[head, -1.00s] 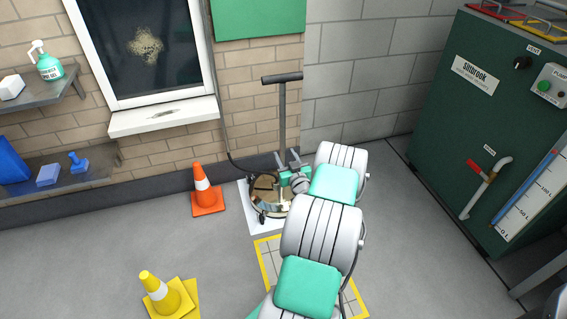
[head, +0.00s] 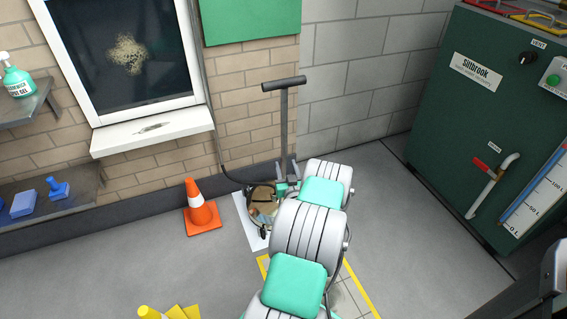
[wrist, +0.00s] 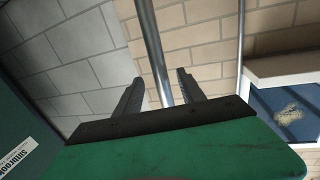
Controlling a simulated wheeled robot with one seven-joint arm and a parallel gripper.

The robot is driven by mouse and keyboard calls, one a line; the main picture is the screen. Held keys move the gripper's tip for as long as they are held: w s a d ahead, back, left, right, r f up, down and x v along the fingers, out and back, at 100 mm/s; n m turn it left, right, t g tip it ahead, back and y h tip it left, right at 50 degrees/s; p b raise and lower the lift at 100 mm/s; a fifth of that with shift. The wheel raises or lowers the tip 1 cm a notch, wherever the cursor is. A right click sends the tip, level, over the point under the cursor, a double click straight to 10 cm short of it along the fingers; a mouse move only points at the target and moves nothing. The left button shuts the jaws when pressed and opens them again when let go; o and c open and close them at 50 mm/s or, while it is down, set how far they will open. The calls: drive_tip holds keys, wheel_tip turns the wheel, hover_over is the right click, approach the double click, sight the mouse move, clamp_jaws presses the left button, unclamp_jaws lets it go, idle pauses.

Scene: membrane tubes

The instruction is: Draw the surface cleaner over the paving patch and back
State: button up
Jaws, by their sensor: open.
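The surface cleaner has a round base (head: 263,204) beside the wall and a grey upright pole (head: 284,125) with a dark crossbar handle (head: 284,84). My arm hides part of its base. The paving patch (head: 352,297), tiled with a yellow border, lies on the floor in front, mostly behind my arm. My gripper (head: 288,168) is at the lower part of the pole. In the wrist view the fingers of my gripper (wrist: 160,78) are apart, with the pole (wrist: 151,42) showing between them. Neither finger clearly touches the pole.
A white sheet (head: 243,219) lies under the cleaner. An orange cone (head: 201,210) stands to its left. A yellow cone (head: 150,313) is at the bottom edge. A green machine cabinet (head: 450,130) stands at the right. Open grey floor lies on both sides of my arm.

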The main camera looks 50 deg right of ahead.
drive_tip(key=b+x, duration=0.1)
drive_tip(key=x, duration=0.5)
drive_tip(key=shift+w+d, duration=0.2)
drive_tip(key=shift+w, duration=0.1)
clamp_jaws()
idle(1.1)
